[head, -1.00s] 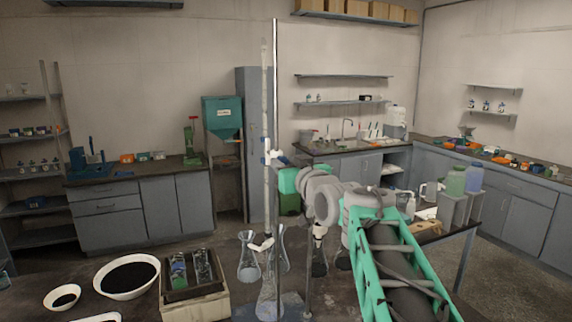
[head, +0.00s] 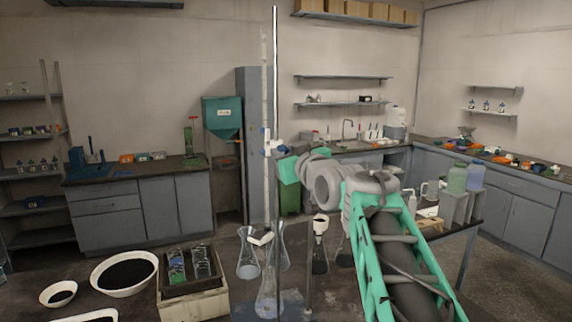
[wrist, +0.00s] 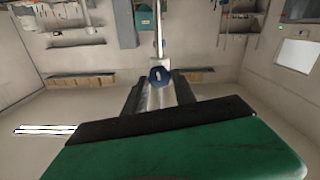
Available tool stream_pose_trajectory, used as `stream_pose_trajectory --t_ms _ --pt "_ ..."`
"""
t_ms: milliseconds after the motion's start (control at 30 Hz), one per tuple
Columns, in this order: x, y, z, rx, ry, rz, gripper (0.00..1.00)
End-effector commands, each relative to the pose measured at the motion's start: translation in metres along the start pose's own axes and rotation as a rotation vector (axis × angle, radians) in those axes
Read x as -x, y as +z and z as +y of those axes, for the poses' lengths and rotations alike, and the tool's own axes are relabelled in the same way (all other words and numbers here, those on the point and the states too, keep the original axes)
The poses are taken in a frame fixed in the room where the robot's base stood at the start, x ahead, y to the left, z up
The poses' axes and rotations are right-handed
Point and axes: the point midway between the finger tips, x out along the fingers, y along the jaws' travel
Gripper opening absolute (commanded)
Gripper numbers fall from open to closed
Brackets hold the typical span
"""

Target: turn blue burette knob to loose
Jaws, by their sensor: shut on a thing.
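The blue knob (wrist: 160,77) shows in the wrist view as a small round blue piece with a pale mark, between my finger ends. My gripper (wrist: 160,90) is shut on it. In the head view my gripper (head: 287,165) is at the clamp (head: 277,145), right of the burette. The burette (head: 264,85) is a long, pale, upright tube beside a thin stand rod (head: 275,60). The gripper and wrist hide much of the knob in the head view, and its loose or tight state cannot be told.
Glass flasks (head: 247,262) stand close around the burette's foot. A side table with containers (head: 455,208) is right of my arm.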

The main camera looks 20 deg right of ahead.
Motion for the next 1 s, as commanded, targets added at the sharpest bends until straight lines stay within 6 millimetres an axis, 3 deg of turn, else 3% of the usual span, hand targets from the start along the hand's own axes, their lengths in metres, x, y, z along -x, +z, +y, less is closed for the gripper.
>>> stream_pose_trajectory --t_ms 100,1000 --pt "-0.0001 0.0088 -0.0022 0.098 0.001 0.003 0.0" --pt "-0.0005 0.0065 -0.0038 0.951 0.0 0.001 0.0"
